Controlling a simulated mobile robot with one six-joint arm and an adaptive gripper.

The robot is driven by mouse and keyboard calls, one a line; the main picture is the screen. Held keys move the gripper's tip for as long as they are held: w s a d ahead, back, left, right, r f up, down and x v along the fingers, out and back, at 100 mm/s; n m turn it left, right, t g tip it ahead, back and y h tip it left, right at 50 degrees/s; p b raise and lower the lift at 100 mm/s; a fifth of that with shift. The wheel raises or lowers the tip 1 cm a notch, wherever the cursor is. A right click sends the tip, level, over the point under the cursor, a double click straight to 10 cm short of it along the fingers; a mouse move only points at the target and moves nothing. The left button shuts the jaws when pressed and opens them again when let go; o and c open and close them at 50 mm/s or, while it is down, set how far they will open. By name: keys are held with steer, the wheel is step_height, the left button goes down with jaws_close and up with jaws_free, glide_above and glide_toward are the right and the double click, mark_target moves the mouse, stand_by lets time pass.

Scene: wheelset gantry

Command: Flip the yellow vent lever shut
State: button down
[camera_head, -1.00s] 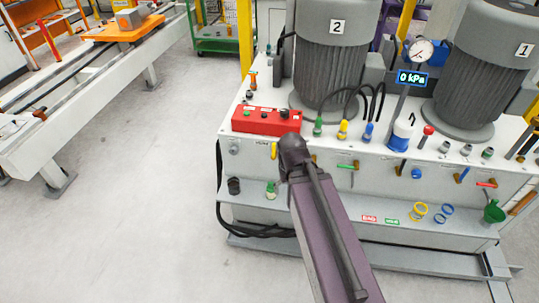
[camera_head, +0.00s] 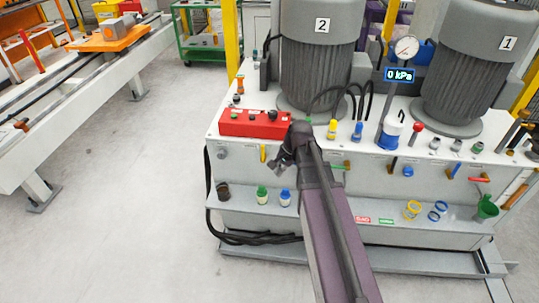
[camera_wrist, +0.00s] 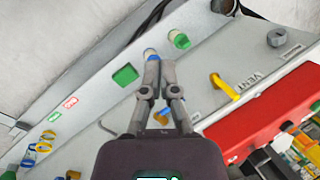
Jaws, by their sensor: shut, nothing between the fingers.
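My gripper (camera_head: 284,157) is in front of the panel, just right of the lever in the head view. In the wrist view, my gripper (camera_wrist: 160,65) has its fingers together with nothing between them.
The red control box (camera_head: 254,124) sits on the unit's top edge. Green-capped (camera_head: 262,194) and blue-capped (camera_head: 285,197) bottles stand on the shelf below. Another orange-yellow handle (camera_wrist: 162,117) shows behind my fingers. Floor on the left is clear.

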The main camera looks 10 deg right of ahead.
mark_target(263, 151)
steer(key=w+d+f+m+t+y+b, duration=0.1)
steer(key=w+d+m+t+y+b, duration=0.2)
steer(key=w+d+m, duration=0.8)
steer(key=w+m+y+b, duration=0.1)
steer(key=w+m+b, duration=0.1)
steer(key=w+m, duration=0.1)
steer(key=shift+w+f+m+t+b, duration=0.3)
steer(key=shift+w+f+b, duration=0.05)
steer(key=shift+w+f, duration=0.1)
steer(key=shift+a, duration=0.1)
steer(key=w+a+r+b+x, duration=0.1)
steer(key=r+b+x, duration=0.1)
steer(key=b+x, duration=0.5)
steer(key=x, duration=0.6)
steer(key=shift+a+r, duration=0.15)
stand_by(0.4)
